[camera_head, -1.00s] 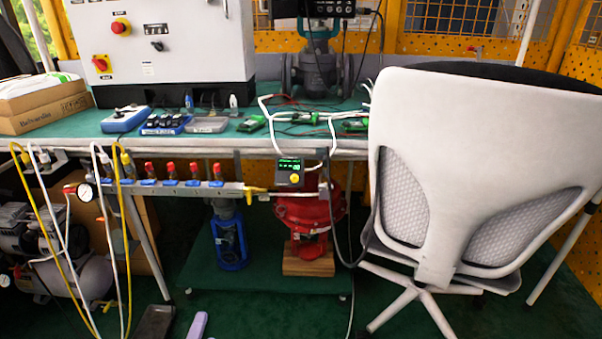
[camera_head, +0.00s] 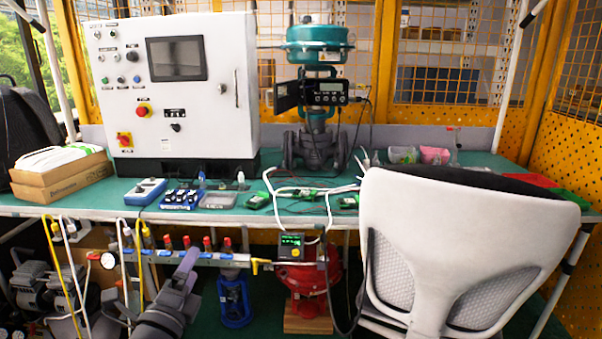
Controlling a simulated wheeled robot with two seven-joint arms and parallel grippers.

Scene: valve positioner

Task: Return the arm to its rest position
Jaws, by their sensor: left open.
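My left gripper (camera_head: 186,266) comes up from the bottom, left of the middle, on my grey arm. It is open, and I see nothing held in it. It shows in front of the pipe manifold with red-topped valves (camera_head: 208,257), below the bench's front edge; how far it stands from the manifold I cannot tell. My right gripper is out of view. The valve positioner (camera_head: 326,93) is mounted on the teal-topped control valve (camera_head: 318,45) at the back of the bench.
A white control cabinet (camera_head: 172,90) stands on the green bench (camera_head: 100,199). A white office chair (camera_head: 460,240) fills the front right. A small controller with a lit display (camera_head: 291,246) hangs at the bench front. Yellow and white hoses hang at the left. A red actuator (camera_head: 309,285) stands below.

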